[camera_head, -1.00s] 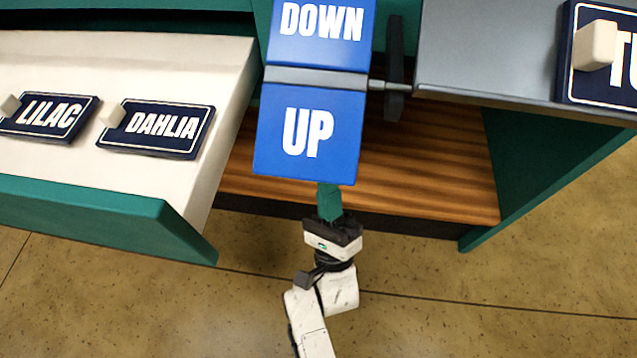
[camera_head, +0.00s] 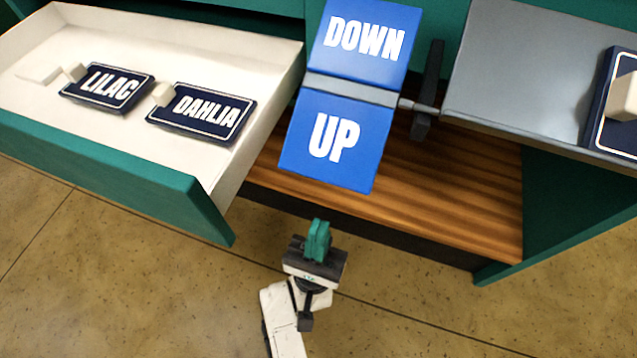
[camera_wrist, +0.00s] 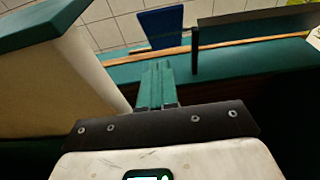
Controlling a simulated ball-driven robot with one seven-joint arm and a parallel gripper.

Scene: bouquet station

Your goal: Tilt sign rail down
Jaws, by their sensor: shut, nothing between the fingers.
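The blue rocker panel has a DOWN plate (camera_head: 365,40) at its far side and an UP plate (camera_head: 329,141) at its near side. A grey bar (camera_head: 352,89) runs between the two plates, and a rod (camera_head: 418,106) leaves its right end. My gripper (camera_head: 318,238) is shut and empty, in front of and below the UP plate's near edge, apart from it. In the wrist view, my shut green fingers (camera_wrist: 157,85) point toward a blue panel (camera_wrist: 161,27); its lettering cannot be seen there.
An open white drawer (camera_head: 268,95) with a teal front (camera_head: 110,175) juts out on the left, holding LILAC (camera_head: 108,87) and DAHLIA (camera_head: 201,113) signs. A grey surface (camera_head: 520,70) with another sign (camera_head: 612,110) is at right. A wooden shelf (camera_head: 450,190) lies below. The front floor is clear.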

